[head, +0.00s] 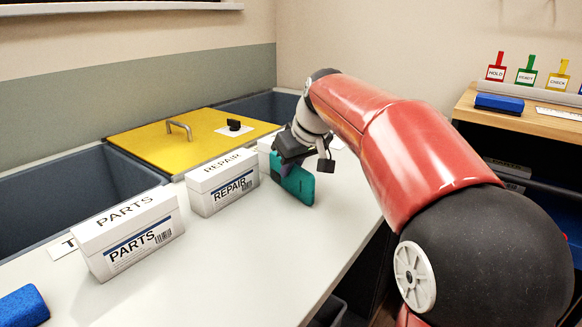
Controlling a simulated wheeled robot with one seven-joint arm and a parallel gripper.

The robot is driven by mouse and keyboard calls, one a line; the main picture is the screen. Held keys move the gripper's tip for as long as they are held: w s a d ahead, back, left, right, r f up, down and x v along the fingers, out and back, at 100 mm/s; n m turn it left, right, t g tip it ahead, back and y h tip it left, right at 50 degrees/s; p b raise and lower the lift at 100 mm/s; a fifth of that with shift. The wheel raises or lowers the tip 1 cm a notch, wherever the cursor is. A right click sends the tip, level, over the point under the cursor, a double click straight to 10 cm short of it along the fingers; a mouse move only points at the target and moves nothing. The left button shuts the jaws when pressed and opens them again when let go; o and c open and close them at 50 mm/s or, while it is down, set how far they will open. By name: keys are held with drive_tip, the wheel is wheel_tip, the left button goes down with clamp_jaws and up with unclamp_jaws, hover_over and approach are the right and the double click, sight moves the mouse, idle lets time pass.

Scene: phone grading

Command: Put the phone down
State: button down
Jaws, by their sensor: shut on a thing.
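The phone (297,187) is a teal slab, tilted and on edge, over the white counter to the right of the REPAIR box. My gripper (289,168) is at its upper left side and is shut on it. The fingers are mostly hidden behind the phone and the wrist. The phone's lower edge is close to the counter; I cannot tell whether it touches.
White boxes marked PARTS (130,234) and REPAIR (222,183) stand on the counter (235,262). A yellow lid (160,145) with a handle lies behind, between dark bins. The counter's front is clear. A blue block (22,306) sits at lower left.

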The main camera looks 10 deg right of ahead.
drive_tip(key=shift+f, duration=0.15)
drive_tip(key=c, duration=1.5)
unclamp_jaws()
